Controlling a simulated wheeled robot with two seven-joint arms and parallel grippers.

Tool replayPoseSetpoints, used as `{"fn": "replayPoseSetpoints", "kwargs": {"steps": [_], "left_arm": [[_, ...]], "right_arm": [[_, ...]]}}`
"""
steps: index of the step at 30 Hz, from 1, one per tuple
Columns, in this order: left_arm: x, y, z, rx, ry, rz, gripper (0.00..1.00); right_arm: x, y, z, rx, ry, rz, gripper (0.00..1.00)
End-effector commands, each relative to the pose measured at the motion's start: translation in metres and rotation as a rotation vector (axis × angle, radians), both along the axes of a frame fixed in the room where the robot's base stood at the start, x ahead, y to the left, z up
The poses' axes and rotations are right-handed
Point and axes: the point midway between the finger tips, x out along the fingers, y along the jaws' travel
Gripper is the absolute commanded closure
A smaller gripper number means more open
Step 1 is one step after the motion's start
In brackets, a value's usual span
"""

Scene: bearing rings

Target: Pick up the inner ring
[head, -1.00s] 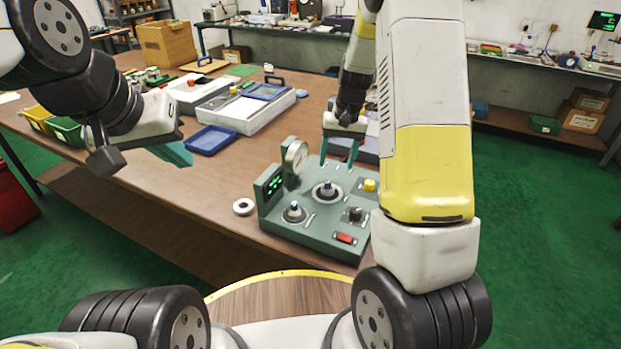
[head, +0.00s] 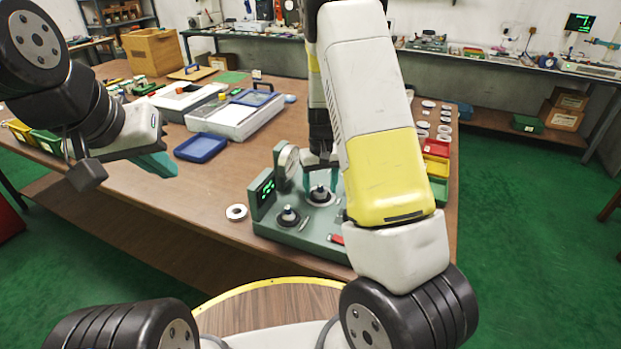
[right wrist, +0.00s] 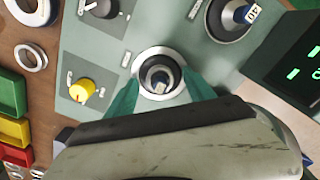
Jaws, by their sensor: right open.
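Which ring there is the inner ring, I cannot tell for sure. My right gripper (head: 320,178) is over this post, its teal fingers apart on either side of it in the right wrist view (right wrist: 160,86). The front post (head: 288,215) has a dark collar at its base. My left gripper (head: 155,163) hangs over the table's left; its finger gap is unclear.
A loose white ring (head: 236,212) lies left of the unit. The unit carries a gauge (head: 287,162), a green-lit display (head: 263,190) and a yellow knob (right wrist: 82,90). Several rings (head: 424,124) and coloured bins (head: 436,167) lie at the right. A blue tray (head: 201,147) is further back.

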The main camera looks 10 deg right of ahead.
Motion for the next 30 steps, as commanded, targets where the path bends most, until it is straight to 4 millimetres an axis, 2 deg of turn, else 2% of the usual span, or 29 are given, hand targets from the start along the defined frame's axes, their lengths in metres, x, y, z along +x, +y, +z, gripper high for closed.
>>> {"fn": "replayPoseSetpoints", "kwargs": {"steps": [5,6,15,24,26,30], "left_arm": [[0.0,0.0,0.0,0.0,0.0,0.0,1.0],[0.0,0.0,0.0,0.0,0.0,0.0,1.0],[0.0,0.0,0.0,0.0,0.0,0.0,1.0],[0.0,0.0,0.0,0.0,0.0,0.0,1.0],[0.0,0.0,0.0,0.0,0.0,0.0,1.0],[0.0,0.0,0.0,0.0,0.0,0.0,1.0]], "right_arm": [[0.0,0.0,0.0,0.0,-0.001,0.0,0.37],[0.0,0.0,0.0,0.0,-0.001,0.0,0.41],[0.0,0.0,0.0,0.0,-0.001,0.0,1.0],[0.001,0.0,0.004,0.0,-0.002,0.001,1.0],[0.001,0.001,0.01,0.0,-0.004,0.002,1.0],[0.002,0.001,0.036,0.002,-0.007,0.003,1.0]]}}
